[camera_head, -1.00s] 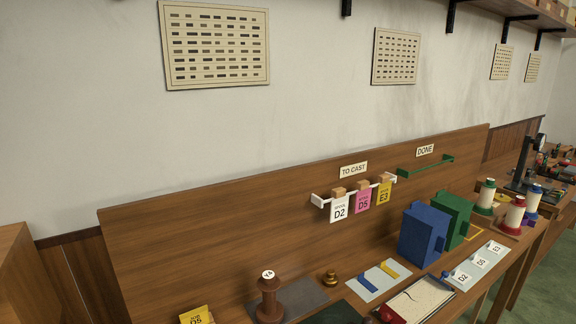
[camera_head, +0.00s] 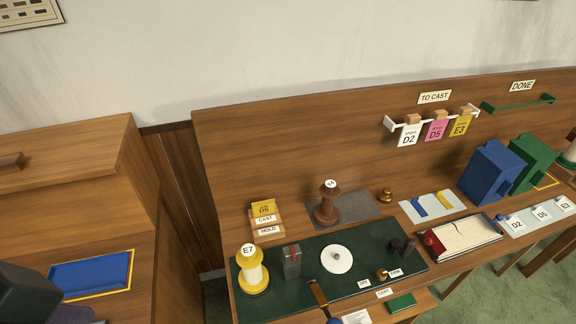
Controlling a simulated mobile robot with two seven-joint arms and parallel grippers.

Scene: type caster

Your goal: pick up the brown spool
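The brown spool (camera_head: 326,207) stands upright on a dark grey mat (camera_head: 359,209) at the back of the bench, close to the wooden back panel. It has a wide base, a narrower core and a round white label on top, too small to read surely. Nothing touches it from above. I make out neither of my grippers in this view. A dark rounded shape (camera_head: 28,292) fills the lower left corner, and I cannot tell what it is.
A yellow spool (camera_head: 252,273) marked E7 stands on the green mat (camera_head: 316,252) in front. A card holder (camera_head: 265,220) is left of the brown spool; a brass piece (camera_head: 385,195) is right. A sand tray (camera_head: 462,236) and blue box (camera_head: 490,172) lie farther right.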

